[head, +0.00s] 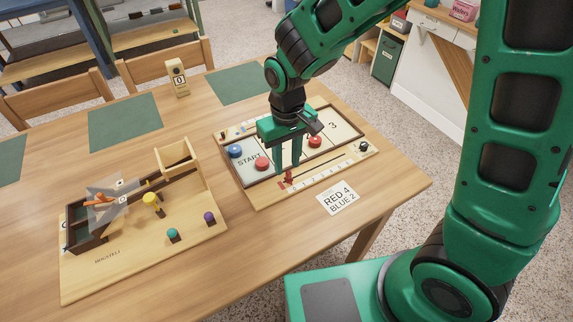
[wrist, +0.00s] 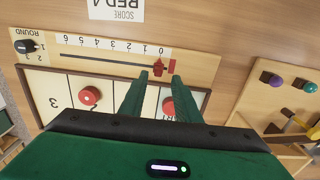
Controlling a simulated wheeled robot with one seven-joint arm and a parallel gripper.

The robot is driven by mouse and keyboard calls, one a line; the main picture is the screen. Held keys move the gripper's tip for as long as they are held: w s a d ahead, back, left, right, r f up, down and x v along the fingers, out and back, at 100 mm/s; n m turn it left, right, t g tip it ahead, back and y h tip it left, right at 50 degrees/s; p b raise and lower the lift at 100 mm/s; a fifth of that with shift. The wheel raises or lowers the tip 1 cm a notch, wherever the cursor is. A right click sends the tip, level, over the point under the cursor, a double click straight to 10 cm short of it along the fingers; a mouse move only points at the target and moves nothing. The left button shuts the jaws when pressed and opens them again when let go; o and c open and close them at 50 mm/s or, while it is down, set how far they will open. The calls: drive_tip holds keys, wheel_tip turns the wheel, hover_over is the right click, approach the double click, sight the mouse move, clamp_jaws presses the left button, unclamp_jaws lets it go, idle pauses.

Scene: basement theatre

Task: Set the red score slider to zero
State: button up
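The red score slider (head: 288,178) is a small red peg on a slotted track along the near edge of the game board (head: 262,198). In the wrist view the slider (wrist: 158,67) stands at the 0 end of the printed scale (wrist: 110,45), close to the 0 mark. My gripper (head: 289,169) points down over the board. In the wrist view its fingertips (wrist: 158,75) are apart, one on each side of the slider, with gaps showing. Contact cannot be seen.
A card (head: 338,197) reading RED 4, BLUE 2 lies beside the board. Red pucks (head: 314,141) and a blue puck (head: 235,151) sit on the board. A black knob (head: 363,146) is at the ROUND end. A wooden game (head: 150,270) stands left.

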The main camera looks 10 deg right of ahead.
wheel_tip(320, 180, up, 8)
drive_tip(key=shift+w+f, duration=0.1)
idle(0.5)
drive_tip(key=s+d+r+m, duration=0.2)
drive_tip(key=d, duration=0.7)
drive_tip(key=s+d+r+m, duration=0.2)
drive_tip(key=d, duration=0.8)
drive_tip(key=s+d+r+m, duration=0.1)
drive_tip(key=s+d+m, duration=0.5)
drive_tip(key=s+d, duration=0.7)
drive_tip(key=shift+s+r, duration=0.15)
drive_tip(key=shift+s, duration=1.05)
drive_tip(key=shift+w, duration=0.1)
